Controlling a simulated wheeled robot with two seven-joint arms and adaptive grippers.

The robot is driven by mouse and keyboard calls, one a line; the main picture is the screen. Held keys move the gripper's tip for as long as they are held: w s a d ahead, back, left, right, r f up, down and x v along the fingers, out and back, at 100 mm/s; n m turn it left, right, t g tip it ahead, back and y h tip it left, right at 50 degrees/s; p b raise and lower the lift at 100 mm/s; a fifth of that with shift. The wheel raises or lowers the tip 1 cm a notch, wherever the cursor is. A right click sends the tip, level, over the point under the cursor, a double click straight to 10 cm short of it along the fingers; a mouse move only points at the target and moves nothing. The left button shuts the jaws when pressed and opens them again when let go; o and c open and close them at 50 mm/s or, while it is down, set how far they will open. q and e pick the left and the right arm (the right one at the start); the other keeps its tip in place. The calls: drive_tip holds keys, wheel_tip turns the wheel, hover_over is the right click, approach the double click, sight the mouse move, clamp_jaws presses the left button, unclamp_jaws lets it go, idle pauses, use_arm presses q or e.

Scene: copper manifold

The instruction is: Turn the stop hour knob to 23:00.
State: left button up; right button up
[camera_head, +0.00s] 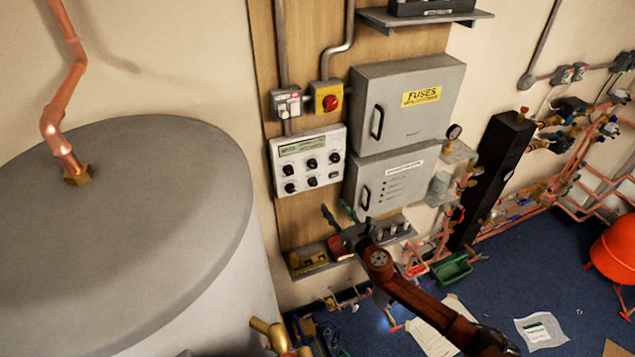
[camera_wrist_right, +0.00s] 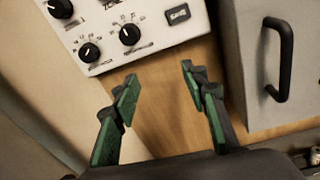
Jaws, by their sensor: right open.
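A white control panel (camera_head: 308,160) with a small display (camera_head: 303,146) hangs on the wooden board. It carries two rows of black knobs with white pointer marks. In the right wrist view its lower edge shows, with a lower left knob (camera_wrist_right: 89,52), a lower middle knob (camera_wrist_right: 130,34), an upper knob (camera_wrist_right: 61,8) and a dark rectangular button (camera_wrist_right: 178,14). The labels are too small to tell which knob is the stop hour. My right gripper (camera_head: 338,208), with green-padded fingers (camera_wrist_right: 158,75), is open and empty, below the panel and apart from it. My left gripper is out of view.
The grey fuse box (camera_head: 408,104) and a second grey box (camera_head: 384,178) with handles stand right of the panel. A red button on a yellow box (camera_head: 328,97) is above it. A shelf (camera_head: 308,262) sits below. A large grey tank (camera_head: 120,220) fills the left.

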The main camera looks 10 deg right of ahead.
sight(315, 184)
drive_tip(key=w+a+r, duration=0.1)
drive_tip(key=w, duration=0.1)
drive_tip(key=w+a+r+n, duration=0.1)
drive_tip(key=w+a+r, duration=0.1)
drive_tip(key=w+a+r+n+y, duration=0.1)
drive_tip(key=w, duration=0.1)
drive_tip(key=shift+a+r+t, duration=0.3)
drive_tip(key=shift+a+r, duration=0.05)
drive_tip(key=shift+w+a, duration=0.15)
drive_tip(key=shift+w, duration=0.3)
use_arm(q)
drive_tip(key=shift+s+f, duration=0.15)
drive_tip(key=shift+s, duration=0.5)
use_arm(e)
drive_tip(key=c, duration=0.5)
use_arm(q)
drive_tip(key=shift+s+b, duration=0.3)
use_arm(e)
clamp_jaws()
